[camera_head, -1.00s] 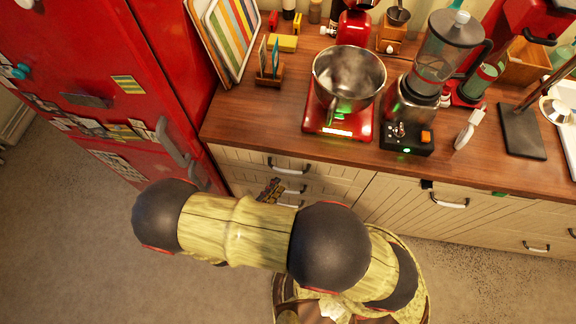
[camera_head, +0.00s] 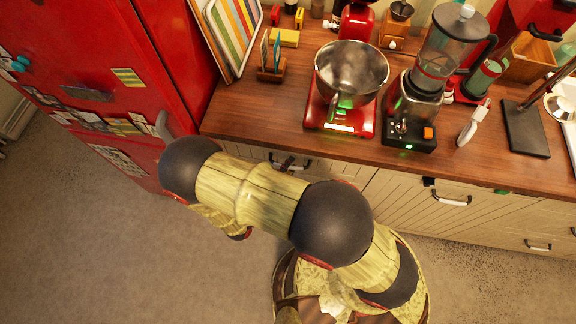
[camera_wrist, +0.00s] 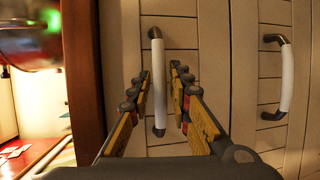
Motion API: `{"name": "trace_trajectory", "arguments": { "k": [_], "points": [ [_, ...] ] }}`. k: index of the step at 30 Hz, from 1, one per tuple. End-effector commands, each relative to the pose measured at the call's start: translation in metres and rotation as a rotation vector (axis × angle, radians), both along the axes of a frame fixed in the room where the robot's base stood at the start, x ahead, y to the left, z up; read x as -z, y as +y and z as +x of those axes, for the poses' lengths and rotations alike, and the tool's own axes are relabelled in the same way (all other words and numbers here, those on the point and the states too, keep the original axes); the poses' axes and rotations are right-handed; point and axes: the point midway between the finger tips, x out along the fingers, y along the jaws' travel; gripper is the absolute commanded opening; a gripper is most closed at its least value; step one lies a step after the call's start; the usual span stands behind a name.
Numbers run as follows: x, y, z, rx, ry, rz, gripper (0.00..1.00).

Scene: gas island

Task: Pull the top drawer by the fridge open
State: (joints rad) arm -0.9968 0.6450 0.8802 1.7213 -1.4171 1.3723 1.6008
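The top drawer (camera_head: 330,169) is a cream panelled front just under the wooden counter, beside the red fridge (camera_head: 165,60). It looks closed. Its white bar handle with dark ends (camera_wrist: 158,85) runs up the middle of the wrist view. My gripper (camera_wrist: 160,72) is open, one finger on each side of this handle with gaps showing. How far the fingertips reach past the bar is hard to tell. In the head view my arm hides most of the gripper and the drawers below. A lower drawer's handle (camera_wrist: 286,75) shows at right in the wrist view.
The wooden counter (camera_head: 245,110) overhangs close to my gripper. On it stand a red scale with a metal bowl (camera_head: 350,75), a blender (camera_head: 440,60) and a card holder (camera_head: 270,70). The fridge handle (camera_head: 165,128) is near my arm. Floor at left is clear.

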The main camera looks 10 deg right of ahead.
Motion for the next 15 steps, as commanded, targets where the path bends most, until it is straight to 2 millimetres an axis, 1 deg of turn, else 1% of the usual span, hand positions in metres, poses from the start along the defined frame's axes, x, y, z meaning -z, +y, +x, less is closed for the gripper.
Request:
{"name": "trace_trajectory", "arguments": {
  "k": [6, 15],
  "points": [
    [-0.0001, -0.0001, 0.0001, 0.000, 0.000, 0.000, 0.20],
    [0.0000, 0.0001, -0.0001, 0.000, 0.001, -0.001, 0.03]
  ]
}}
